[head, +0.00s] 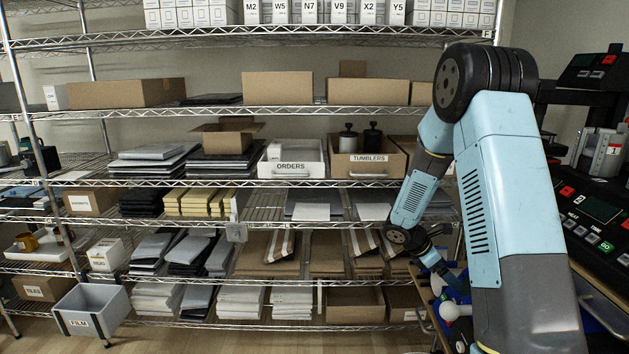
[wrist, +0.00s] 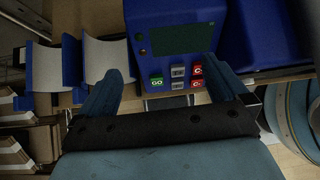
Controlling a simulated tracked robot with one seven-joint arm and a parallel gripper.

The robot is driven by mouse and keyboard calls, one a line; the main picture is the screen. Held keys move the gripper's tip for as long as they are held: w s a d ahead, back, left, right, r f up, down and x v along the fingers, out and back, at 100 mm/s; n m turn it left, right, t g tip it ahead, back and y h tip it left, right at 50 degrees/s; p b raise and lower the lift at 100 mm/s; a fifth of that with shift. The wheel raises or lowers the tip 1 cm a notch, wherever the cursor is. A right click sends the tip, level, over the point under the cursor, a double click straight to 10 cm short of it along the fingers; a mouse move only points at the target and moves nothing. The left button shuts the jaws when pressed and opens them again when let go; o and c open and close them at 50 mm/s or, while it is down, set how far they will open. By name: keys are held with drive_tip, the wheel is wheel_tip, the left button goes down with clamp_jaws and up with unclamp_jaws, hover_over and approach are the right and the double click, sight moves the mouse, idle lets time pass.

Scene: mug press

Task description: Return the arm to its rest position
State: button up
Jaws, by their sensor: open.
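My arm is light blue and grey and fills the right of the head view, bent and reaching down to the lower right. My gripper (wrist: 165,70) shows in the wrist view with its two blue fingers wide apart and nothing between them. Past the fingers is a blue press (wrist: 150,14) with a dark screen, a green GO button (wrist: 157,82) and red and grey buttons. Blue curved plates (wrist: 70,65) with pale linings lie to its left. In the head view my arm hides most of the press and my gripper's fingertips cannot be made out.
Wire shelves (head: 230,113) with boxes and packs stand across the back. An ORDERS bin (head: 291,167) and a TUMBLERS box (head: 368,160) sit mid-height. A grey FILM bin (head: 90,308) is at lower left. Black machines (head: 597,195) stand close to the right of my arm.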

drive_tip(key=s+a+r+m+t+y, duration=0.1)
drive_tip(key=s+a+r+m+y, duration=0.1)
drive_tip(key=s+r+m, duration=0.55)
drive_tip(key=s+a+r+m+y, duration=0.1)
drive_tip(key=s+a+r+m, duration=0.2)
drive_tip(key=r, duration=0.8)
drive_tip(key=s+a+r+m+t+y, duration=0.1)
drive_tip(key=s+a+r+m+y, duration=0.1)
drive_tip(key=s, duration=0.4)
drive_tip(key=s+a+r+m+t+y, duration=0.2)
drive_tip(key=s+a+r+m, duration=0.1)
drive_tip(key=s, duration=0.4)
drive_tip(key=s+a+r+m+t+y, duration=0.2)
drive_tip(key=s+a+r+m, duration=0.1)
drive_tip(key=s+a+r, duration=0.1)
drive_tip(key=s+r, duration=0.1)
drive_tip(key=s, duration=0.1)
drive_tip(key=shift+s+r, duration=0.25)
drive_tip(key=shift+s, duration=0.05)
